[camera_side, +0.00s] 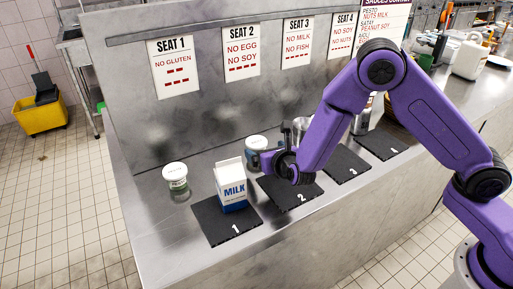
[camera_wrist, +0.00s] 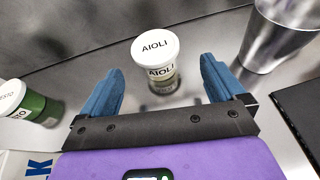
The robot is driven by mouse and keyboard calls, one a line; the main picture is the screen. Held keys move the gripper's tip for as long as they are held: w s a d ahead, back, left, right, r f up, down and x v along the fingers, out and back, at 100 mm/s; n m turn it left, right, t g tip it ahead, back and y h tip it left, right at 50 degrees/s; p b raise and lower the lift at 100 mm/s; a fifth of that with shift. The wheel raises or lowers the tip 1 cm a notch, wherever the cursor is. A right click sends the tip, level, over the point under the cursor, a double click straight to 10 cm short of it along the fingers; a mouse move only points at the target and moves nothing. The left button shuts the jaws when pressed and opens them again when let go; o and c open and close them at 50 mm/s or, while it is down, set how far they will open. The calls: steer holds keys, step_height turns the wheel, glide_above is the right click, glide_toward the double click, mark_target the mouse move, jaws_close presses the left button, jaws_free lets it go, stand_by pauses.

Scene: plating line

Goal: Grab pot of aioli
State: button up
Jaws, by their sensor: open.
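The aioli pot (camera_wrist: 160,76) is a small clear jar with a white lid marked AIOLI. In the wrist view it stands upright on the steel counter, ahead of my gripper (camera_wrist: 158,72) and centred between the two blue fingertips, with space on both sides. My gripper is open and empty. In the side view the white-lidded pot (camera_side: 256,142) stands behind mat 2, close to my gripper (camera_side: 258,160), which partly hides it. I cannot tell how far the fingers reach around it.
A pesto pot (camera_side: 175,180) stands at left, beside a milk carton (camera_side: 231,188) on slate mat 1 (camera_side: 222,232). A metal cup (camera_wrist: 275,38) stands right of the aioli. Slate mats 2 (camera_side: 303,205) and 3 (camera_side: 348,167) look empty. The upright steel panel (camera_side: 140,115) rises behind.

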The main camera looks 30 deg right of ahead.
mark_target(259, 144)
steer(key=shift+a+r+x, duration=0.1)
steer(key=shift+r+x, duration=0.1)
steer(key=shift+x, duration=1.6)
steer(key=shift+a+r+x, duration=0.1)
steer(key=shift+r+x, duration=0.1)
steer(key=shift+x, duration=1.65)
steer(key=shift+w, duration=0.2)
steer(key=c, duration=1)
